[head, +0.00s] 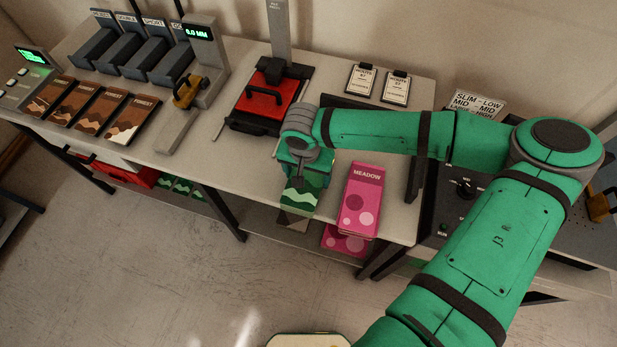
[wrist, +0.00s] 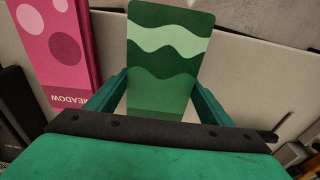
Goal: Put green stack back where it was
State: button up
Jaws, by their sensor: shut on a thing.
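The green stack (head: 302,196), dark green with pale wavy bands, is at the front edge of the table, left of the pink MEADOW stack (head: 360,199). My gripper (head: 303,180) is shut on it from above, and my wrist hides its rear part. In the wrist view, the green stack (wrist: 166,65) stands out between the two fingers of my gripper (wrist: 160,95), one on each side. The pink stack (wrist: 60,50) is beside it at the left, apart from it. I cannot tell whether the green stack touches the tabletop.
A red press (head: 268,98) stands behind my gripper on the table (head: 215,165). Two clipboards (head: 378,84) lie at the back right. Brown FOREST-type packs (head: 103,110) lie at the left by a gauge. Pink and green packs sit on the shelf below. Bare tabletop lies left of the green stack.

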jog(key=shift+w+d+f, duration=0.1)
jog(key=shift+f, duration=0.55)
jog(key=shift+a+f, duration=0.2)
jog(key=shift+f, duration=0.05)
jog(key=shift+s+d+f, duration=0.1)
jog(key=shift+s+d, duration=0.1)
jog(key=shift+d, duration=0.1)
jog(key=o, duration=1.6)
jog(key=shift+a, duration=0.1)
